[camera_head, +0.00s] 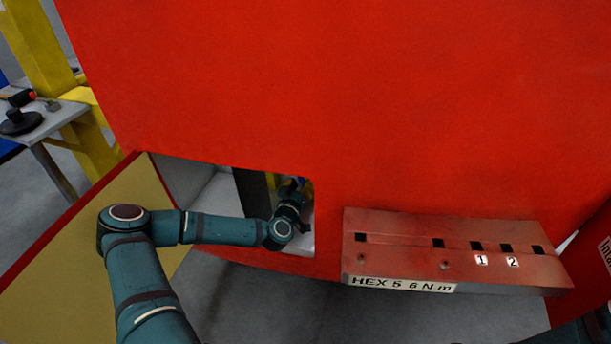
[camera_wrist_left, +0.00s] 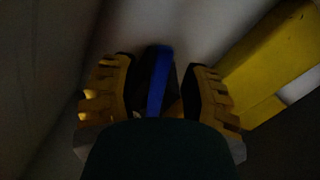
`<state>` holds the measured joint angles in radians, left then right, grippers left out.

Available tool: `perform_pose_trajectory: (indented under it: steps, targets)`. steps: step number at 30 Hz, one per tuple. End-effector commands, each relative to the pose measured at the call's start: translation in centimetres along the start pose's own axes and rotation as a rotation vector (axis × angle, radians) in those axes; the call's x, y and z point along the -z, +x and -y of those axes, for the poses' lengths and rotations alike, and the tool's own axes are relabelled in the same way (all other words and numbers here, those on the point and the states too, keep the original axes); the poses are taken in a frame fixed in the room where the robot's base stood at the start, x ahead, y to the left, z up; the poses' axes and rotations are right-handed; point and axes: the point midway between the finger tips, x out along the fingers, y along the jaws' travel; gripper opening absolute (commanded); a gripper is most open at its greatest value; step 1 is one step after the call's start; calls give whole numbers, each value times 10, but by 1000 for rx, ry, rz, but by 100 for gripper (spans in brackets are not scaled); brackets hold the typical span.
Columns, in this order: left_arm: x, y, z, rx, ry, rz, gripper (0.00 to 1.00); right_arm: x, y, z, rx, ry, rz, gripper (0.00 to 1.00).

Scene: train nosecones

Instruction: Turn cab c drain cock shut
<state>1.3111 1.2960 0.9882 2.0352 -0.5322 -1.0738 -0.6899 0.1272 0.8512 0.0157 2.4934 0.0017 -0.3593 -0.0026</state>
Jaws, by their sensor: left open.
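The drain cock appears as a blue handle (camera_wrist_left: 159,82) in the left wrist view, in a dark space. My left gripper (camera_wrist_left: 160,72) is open, with one finger on each side of the blue handle. I cannot tell whether either finger touches it. In the head view my left arm reaches through the opening in the red cab (camera_head: 330,100), and the left gripper (camera_head: 293,190) is partly hidden inside. The cock's body and the angle of its handle are not clear in the dim light. My right gripper is not in view.
A yellow bar (camera_wrist_left: 275,60) stands close to the right of the gripper inside. An open hatch door (camera_head: 70,245) hangs left of the opening. A red ledge (camera_head: 440,245) marked "HEX 5 6 N m" juts out at right. A grey bench (camera_head: 55,118) stands far left.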

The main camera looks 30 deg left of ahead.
Motion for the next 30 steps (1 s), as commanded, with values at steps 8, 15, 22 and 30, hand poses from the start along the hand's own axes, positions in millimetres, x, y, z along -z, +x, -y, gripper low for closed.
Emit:
perform_pose_trajectory:
  steps: [8, 15, 22, 30]
  targets:
    - [0, -3, 0, 3, 0, -2, 46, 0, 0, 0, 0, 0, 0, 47]
    - [0, -3, 0, 3, 0, -2, 45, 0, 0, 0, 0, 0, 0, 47]
    - [0, -2, 0, 3, 0, -1, 0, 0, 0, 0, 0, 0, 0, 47]
    - [1, -4, 1, 3, 6, -2, 0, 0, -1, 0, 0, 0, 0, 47]
